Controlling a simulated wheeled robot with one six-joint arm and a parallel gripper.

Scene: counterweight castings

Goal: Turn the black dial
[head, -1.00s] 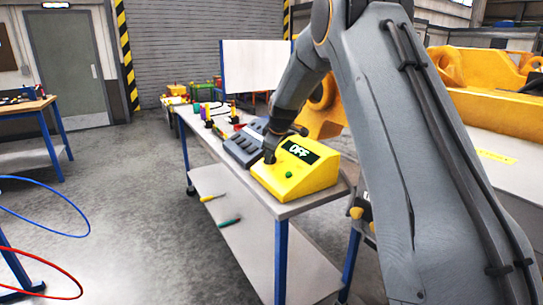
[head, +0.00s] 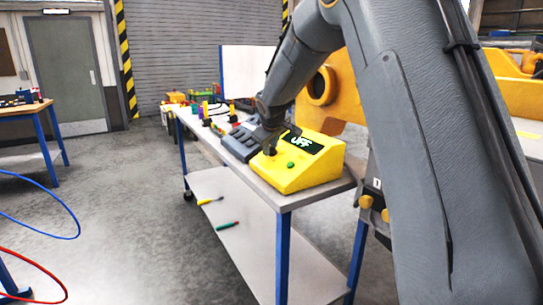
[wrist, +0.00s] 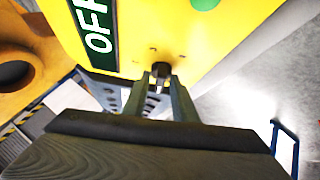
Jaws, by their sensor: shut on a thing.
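The black dial (wrist: 161,68) sits on the face of the yellow box (head: 310,178). In the wrist view my gripper (wrist: 160,80) is shut on the dial, with one finger on either side of it. In the head view my gripper (head: 268,148) is at the left part of the box's sloped face, and the dial is mostly hidden by it. A dark display (wrist: 97,30) on the box reads OFF; in the head view my gripper partly covers it. A green button (head: 291,165) is on the box's front; it also shows in the wrist view (wrist: 204,3).
The box stands at the near end of a metal workbench (head: 283,199). A grey device (head: 240,142) is just behind it. Coloured items stand farther along the bench. Two screwdrivers lie on the lower shelf (head: 235,240). A large yellow casting (head: 335,95) is behind the bench.

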